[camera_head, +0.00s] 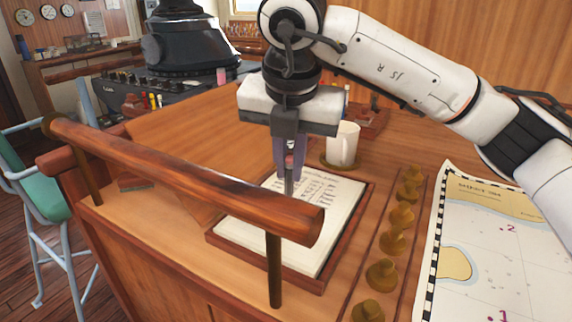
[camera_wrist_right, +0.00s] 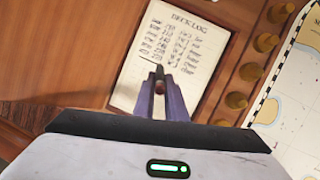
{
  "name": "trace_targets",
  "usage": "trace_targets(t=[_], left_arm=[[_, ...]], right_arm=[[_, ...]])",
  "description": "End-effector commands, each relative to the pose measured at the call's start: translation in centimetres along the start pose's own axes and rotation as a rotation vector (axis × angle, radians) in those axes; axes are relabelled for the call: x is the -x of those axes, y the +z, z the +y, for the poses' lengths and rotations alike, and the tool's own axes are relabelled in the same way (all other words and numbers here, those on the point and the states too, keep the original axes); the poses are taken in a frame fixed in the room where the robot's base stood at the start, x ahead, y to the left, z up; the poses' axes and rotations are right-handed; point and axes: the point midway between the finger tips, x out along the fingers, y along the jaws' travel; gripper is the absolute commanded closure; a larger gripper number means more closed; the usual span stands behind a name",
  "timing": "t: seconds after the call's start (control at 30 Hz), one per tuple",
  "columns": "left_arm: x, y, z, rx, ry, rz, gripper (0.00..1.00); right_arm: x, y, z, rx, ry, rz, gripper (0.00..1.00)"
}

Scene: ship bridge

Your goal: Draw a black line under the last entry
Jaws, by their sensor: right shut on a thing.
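The log page (camera_head: 272,229) lies in a shallow wooden tray on the desk, partly hidden by the wooden rail and my gripper. In the right wrist view the page (camera_wrist_right: 128,90) is headed "DECK LOG" and has rows of dark handwriting in its upper half. My right gripper (camera_head: 289,165) points down over the page, shut on a slim pen. The pen's reddish-brown end (camera_wrist_right: 159,87) shows between the fingers in the wrist view. Its tip is close to the page near the entries; I cannot tell whether it touches. My left gripper is out of view.
A wooden rail (camera_head: 190,178) runs across the front left. A white mug (camera_head: 343,145) stands on a coaster behind the page. Several brass knobs (camera_head: 393,240) line its right side, with a sea chart (camera_head: 500,250) beyond. Pens and a black console (camera_head: 190,85) are behind.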

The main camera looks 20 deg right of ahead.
Motion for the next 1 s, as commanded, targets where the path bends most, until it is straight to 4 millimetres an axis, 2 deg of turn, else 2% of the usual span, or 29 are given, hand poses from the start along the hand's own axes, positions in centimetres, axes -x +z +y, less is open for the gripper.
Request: trace_targets(t=[1.0], left_arm=[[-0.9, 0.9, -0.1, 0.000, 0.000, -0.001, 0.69]], right_arm=[[0.2, -0.4, -1.6, 0.001, -0.003, 0.001, 1.00]])
